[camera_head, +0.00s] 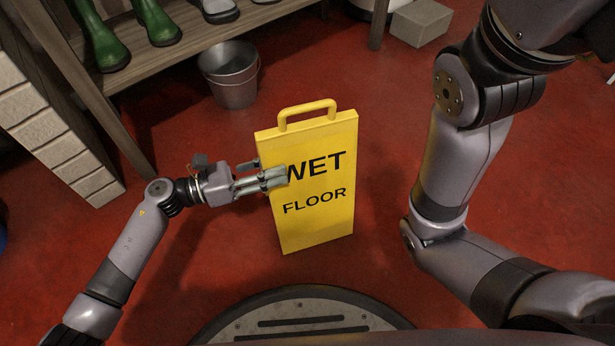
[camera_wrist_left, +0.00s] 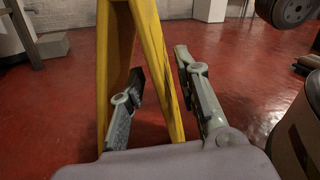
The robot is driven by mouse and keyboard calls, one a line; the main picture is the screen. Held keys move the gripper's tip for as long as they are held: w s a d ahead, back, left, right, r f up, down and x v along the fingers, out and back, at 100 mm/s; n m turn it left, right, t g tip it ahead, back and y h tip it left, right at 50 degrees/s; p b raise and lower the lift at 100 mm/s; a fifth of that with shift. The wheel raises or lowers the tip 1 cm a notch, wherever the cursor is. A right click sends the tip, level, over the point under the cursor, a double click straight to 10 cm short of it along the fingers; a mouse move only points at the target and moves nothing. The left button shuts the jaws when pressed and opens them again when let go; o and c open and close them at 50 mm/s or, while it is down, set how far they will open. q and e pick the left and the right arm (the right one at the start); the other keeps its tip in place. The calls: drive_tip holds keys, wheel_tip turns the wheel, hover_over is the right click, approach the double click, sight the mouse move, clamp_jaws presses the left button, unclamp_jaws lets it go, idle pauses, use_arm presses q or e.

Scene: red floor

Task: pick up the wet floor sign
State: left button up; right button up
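The yellow wet floor sign (camera_head: 319,226) stands upright on the red floor in the middle of the head view, with a handle on top and black lettering facing me. In the left wrist view the sign (camera_wrist_left: 158,50) shows edge-on, as two legs spread like an A. My left gripper (camera_head: 264,177) is at the sign's left edge, about mid-height. Its fingers (camera_wrist_left: 160,68) are apart, with the near panel's edge between them: one finger is in front, the other behind. I cannot tell whether either touches the panel. My right arm shows, but its gripper is out of view.
A metal bucket (camera_head: 232,82) stands behind the sign, under a wooden shelf (camera_head: 190,32) with green boots (camera_head: 104,38). A white brick structure (camera_head: 62,150) is at the left. A grey block (camera_head: 420,22) lies at the back. Floor around the sign is clear.

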sight(293, 167)
use_arm(q)
drive_tip(key=shift+w+d+b, duration=0.1)
drive_tip(key=shift+d+b, duration=0.2)
drive_tip(key=shift+d, duration=0.3)
drive_tip(key=b+x, duration=0.2)
drive_tip(key=x, duration=0.1)
drive_tip(key=shift+w+d+r, duration=0.15)
drive_tip(key=shift+d, duration=0.1)
drive_tip(key=shift+w+d+r, duration=0.1)
drive_tip(key=shift+d, duration=0.4)
drive_tip(key=shift+c, duration=0.5)
clamp_jaws()
drive_tip(key=shift+r, duration=0.1)
